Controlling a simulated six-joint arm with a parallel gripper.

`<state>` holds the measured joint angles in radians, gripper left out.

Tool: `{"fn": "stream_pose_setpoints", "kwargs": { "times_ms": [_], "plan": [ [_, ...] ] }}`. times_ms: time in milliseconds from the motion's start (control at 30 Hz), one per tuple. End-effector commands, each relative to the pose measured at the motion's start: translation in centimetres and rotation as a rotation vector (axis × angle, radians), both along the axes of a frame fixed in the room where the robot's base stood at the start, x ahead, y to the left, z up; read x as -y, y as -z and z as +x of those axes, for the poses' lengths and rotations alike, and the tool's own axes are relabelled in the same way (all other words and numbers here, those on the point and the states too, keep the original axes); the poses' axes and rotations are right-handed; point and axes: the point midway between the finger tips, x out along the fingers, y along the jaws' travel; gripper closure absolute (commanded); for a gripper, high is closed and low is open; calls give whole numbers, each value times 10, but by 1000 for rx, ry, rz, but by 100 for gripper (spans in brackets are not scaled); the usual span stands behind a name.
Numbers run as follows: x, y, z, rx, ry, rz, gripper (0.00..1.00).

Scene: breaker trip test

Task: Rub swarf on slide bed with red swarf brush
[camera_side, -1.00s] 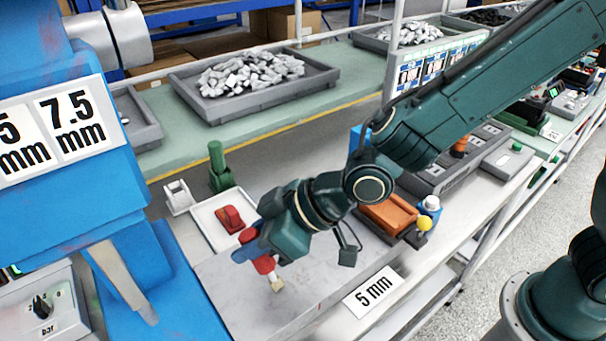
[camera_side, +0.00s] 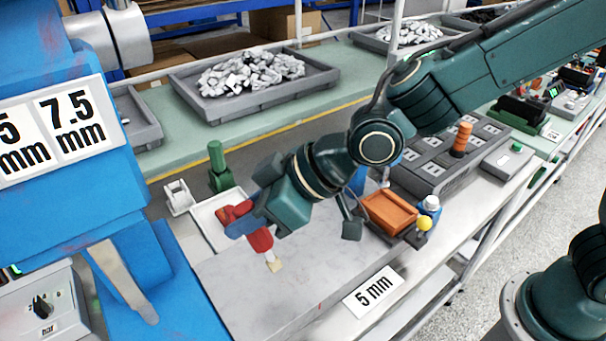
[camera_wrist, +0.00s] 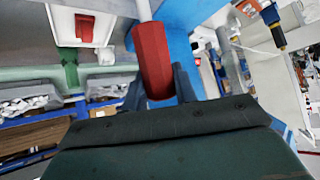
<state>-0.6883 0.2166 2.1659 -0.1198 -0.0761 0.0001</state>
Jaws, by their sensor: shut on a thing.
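My gripper (camera_side: 250,226) is shut on the red swarf brush (camera_side: 261,242), over the far part of the grey slide bed (camera_side: 245,290). The brush points down, slightly tilted, with its pale bristle tip (camera_side: 274,266) at or just above the bed; I cannot tell whether it touches. In the wrist view the red handle (camera_wrist: 152,58) sits between my two fingers (camera_wrist: 160,92). No swarf can be clearly made out on the bed; only faint marks show.
A white tray (camera_side: 205,224) with a red block (camera_side: 228,213) lies just behind my gripper. A green-handled item (camera_side: 218,170) stands beyond it. The blue machine (camera_side: 110,250) stands left. The near bed is clear.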

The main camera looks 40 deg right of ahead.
Motion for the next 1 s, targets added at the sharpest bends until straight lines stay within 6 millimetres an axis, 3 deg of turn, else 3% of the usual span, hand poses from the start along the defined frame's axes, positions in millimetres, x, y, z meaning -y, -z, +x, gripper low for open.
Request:
{"fn": "stream_pose_setpoints", "kwargs": {
  "times_ms": [533,1000],
  "plan": [
    [0,-8,0,1,0,1,95],
    [0,-34,0,2,0,1,95]
  ]
}}
